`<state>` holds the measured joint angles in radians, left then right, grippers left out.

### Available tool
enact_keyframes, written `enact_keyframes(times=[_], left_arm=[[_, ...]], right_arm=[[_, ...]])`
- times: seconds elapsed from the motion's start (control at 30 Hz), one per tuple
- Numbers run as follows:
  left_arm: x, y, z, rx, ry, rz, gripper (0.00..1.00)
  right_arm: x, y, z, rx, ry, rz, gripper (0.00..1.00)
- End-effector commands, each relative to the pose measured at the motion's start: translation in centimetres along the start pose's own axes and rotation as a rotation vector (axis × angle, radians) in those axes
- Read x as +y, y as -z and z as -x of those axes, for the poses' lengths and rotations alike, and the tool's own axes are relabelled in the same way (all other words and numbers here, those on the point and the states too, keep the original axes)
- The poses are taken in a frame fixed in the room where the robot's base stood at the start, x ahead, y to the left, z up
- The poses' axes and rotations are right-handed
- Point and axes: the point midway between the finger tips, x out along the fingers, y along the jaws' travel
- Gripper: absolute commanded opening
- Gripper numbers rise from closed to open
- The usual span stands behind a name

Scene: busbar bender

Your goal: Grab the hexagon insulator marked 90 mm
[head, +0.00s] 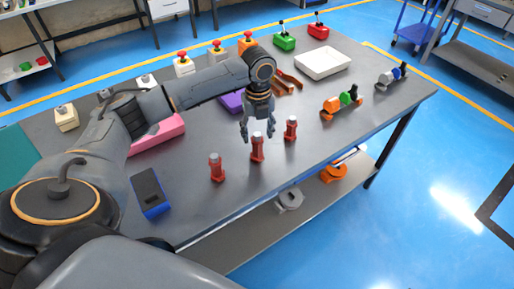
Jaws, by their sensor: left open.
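Three red-brown insulators with grey tops stand upright on the grey table: a left one (217,167), a middle one (257,148) and a right one (291,128). The middle one looks tallest. Their markings are too small to read, so I cannot tell which says 90 mm. My left gripper (258,135) points down with its fingers apart, at the top of the middle insulator. I cannot tell whether the fingers are around it or behind it. My right gripper is not in view.
A blue device (150,193) lies at the table's front left. Push-button boxes (184,65) line the back edge.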

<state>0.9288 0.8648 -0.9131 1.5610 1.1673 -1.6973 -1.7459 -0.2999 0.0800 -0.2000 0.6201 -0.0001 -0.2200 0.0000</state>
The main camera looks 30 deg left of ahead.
Motion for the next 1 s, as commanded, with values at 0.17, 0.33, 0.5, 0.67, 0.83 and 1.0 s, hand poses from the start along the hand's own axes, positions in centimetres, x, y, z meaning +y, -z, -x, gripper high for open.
enact_keyframes(times=[0.17,0.33,0.5,0.67,0.83,1.0], left_arm=[[0.1,0.1,-1.2,0.002,-0.003,0.000,0.56],[0.4,0.4,-3.8,0.002,-0.002,0.000,0.56],[0.4,0.3,-5.5,0.000,-0.001,0.000,0.56],[0.3,0.3,-5.7,-0.002,0.001,-0.001,0.56],[0.3,0.3,-5.6,-0.002,0.001,-0.001,0.37],[0.3,0.3,-5.6,-0.002,0.001,0.000,0.03]], right_arm=[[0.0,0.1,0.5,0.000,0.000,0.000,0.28],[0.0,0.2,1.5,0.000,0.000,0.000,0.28],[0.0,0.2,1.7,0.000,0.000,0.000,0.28],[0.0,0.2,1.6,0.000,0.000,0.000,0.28],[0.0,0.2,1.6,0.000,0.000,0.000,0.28],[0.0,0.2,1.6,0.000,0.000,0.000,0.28]])
